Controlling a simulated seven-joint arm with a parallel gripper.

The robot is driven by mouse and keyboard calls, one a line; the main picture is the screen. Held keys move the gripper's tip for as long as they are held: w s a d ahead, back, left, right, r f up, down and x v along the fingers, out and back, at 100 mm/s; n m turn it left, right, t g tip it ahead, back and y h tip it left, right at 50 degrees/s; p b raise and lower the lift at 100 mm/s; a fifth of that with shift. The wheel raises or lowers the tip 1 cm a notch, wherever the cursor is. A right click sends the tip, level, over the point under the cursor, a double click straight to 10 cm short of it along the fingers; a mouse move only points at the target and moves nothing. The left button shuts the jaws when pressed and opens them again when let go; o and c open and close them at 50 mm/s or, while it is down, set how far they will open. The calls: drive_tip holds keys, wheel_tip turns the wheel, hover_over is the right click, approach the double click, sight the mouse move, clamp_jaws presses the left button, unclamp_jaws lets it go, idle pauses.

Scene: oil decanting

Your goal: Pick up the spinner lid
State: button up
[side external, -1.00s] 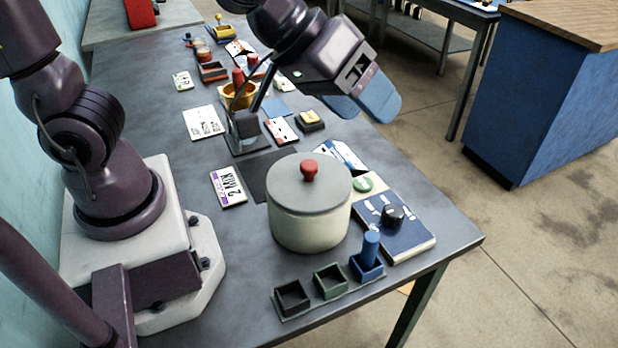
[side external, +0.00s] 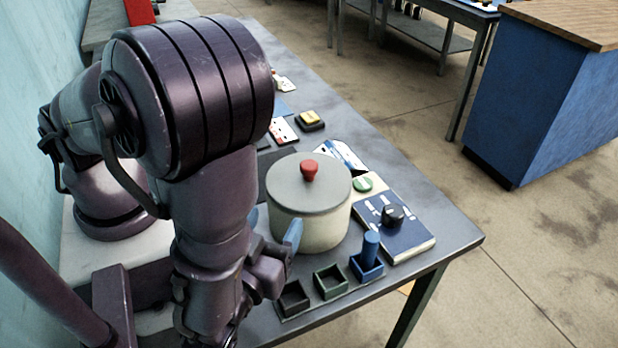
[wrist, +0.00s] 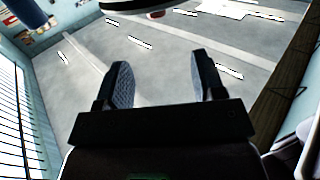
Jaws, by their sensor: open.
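The spinner lid (side external: 290,188) is a grey round lid with a red knob (side external: 309,170). It sits flat on a cream pot (side external: 322,234) near the front of the table in the side view. My gripper (side external: 273,227) is low at the pot's left side, below the lid's height in the picture, with its blue fingers apart. The right finger overlaps the pot's wall; I cannot tell if it touches. In the wrist view my gripper (wrist: 163,76) is open with nothing between its fingers. A dark rounded edge shows at that view's top; I cannot tell what it is.
Three small square trays stand in front of the pot, and the blue one (side external: 367,271) holds a blue peg (side external: 371,246). My arm hides much of the table's left side.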

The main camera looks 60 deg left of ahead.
sight(306, 170)
drive_tip(key=x, duration=0.7)
drive_tip(key=shift+w+a, duration=0.15)
drive_tip(key=shift+w+d+x, duration=0.1)
drive_tip(key=shift+d+x, duration=0.05)
drive_tip(key=shift+x, duration=1.2)
drive_tip(key=shift+w+d+x, duration=0.1)
drive_tip(key=shift+w+x, duration=0.05)
drive_tip(key=shift+x, duration=1.15)
drive_tip(key=shift+r, duration=0.1)
drive_tip(key=c, duration=1.1)
drive_tip(key=shift+o, duration=0.2)
